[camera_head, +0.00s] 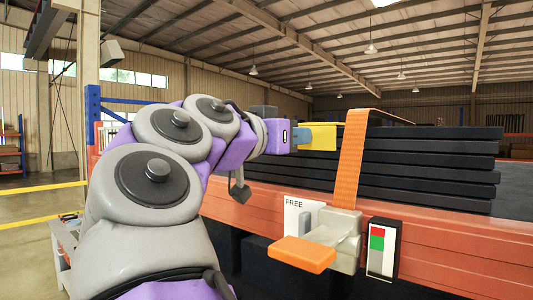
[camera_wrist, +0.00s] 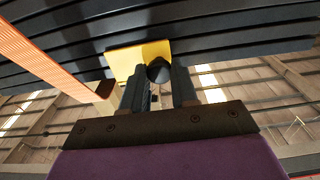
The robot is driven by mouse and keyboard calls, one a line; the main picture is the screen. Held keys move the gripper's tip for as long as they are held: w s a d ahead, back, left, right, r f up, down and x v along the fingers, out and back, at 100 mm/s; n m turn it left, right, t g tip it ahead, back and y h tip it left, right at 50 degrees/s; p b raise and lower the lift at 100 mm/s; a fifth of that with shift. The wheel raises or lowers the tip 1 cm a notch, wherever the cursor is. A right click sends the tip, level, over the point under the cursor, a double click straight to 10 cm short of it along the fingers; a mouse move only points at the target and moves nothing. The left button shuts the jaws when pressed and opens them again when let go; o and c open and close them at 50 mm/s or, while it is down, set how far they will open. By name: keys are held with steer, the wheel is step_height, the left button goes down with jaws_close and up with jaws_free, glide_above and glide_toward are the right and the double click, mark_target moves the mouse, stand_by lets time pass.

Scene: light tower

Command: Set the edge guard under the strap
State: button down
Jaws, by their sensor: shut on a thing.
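The edge guard is a yellow angled piece (camera_head: 319,137); it also shows in the wrist view (camera_wrist: 124,61). My gripper (camera_head: 296,137) is shut on it, with both fingers (camera_wrist: 159,82) around a dark round knob at the guard. The orange strap (camera_head: 352,160) runs down over the front of the black stack to a ratchet (camera_head: 335,236). In the head view the guard's right end is close to the strap's left edge. In the wrist view the strap (camera_wrist: 48,42) is left of the guard, with a gap between them. Whether the guard touches the stack is unclear.
The stack of black slabs (camera_head: 430,163) lies behind a red-orange beam (camera_head: 455,233). The ratchet has an orange handle (camera_head: 302,254) sticking out. A FREE label (camera_head: 297,218) and a red-green indicator (camera_head: 378,243) flank it. Yellow rails (camera_head: 40,188) stand at left.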

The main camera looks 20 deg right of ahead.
steer(key=s+d, duration=0.1)
steer(key=s, duration=0.1)
steer(key=s+d+b, duration=0.1)
steer(key=s+d, duration=0.2)
steer(key=s, duration=0.1)
steer(key=shift+s+d+b, duration=0.3)
steer(key=shift+s+b, duration=0.1)
steer(key=c, duration=0.9)
jaws_free()
steer(key=shift+a, duration=0.15)
steer(key=shift+o, duration=0.2)
